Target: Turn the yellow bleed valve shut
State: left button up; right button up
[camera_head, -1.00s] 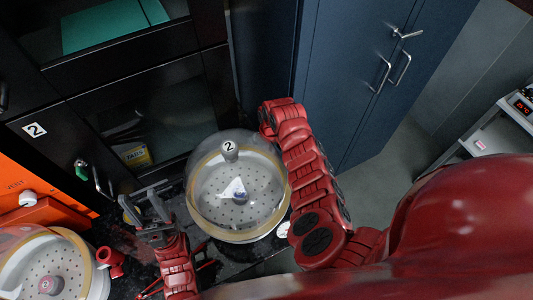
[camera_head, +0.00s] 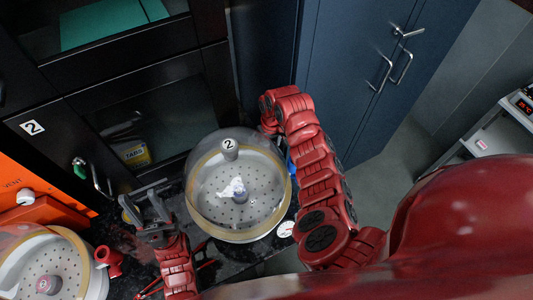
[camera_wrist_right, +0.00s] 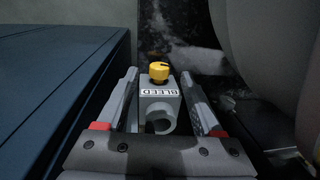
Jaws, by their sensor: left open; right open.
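The yellow bleed valve (camera_wrist_right: 159,73) is a small round knob with a dark slot. It sits on top of a grey block (camera_wrist_right: 160,100) labelled BLEED, with a round opening at its near end. In the right wrist view my right gripper (camera_wrist_right: 158,76) is open, with one finger on each side of the block and knob. I cannot tell whether either finger touches them. In the head view the valve and my right gripper are hidden beyond my right arm. My left gripper (camera_head: 146,212) is open and empty, left of the clear dome marked 2 (camera_head: 236,185).
A second dome vessel (camera_head: 45,270) and a red fitting (camera_head: 108,262) stand at lower left, near an orange unit (camera_head: 20,195). A blue cabinet (camera_head: 345,90) stands close behind my right arm. In the wrist view a blue surface (camera_wrist_right: 60,80) borders the gripper's left.

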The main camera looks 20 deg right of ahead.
notch_tip(320, 180, up, 14)
jog(key=d+p, duration=0.1)
jog(key=p, duration=0.1)
jog(key=shift+w+d+f+p, duration=0.15)
jog(key=shift+d+p, duration=0.1)
jog(key=shift+p, duration=0.15)
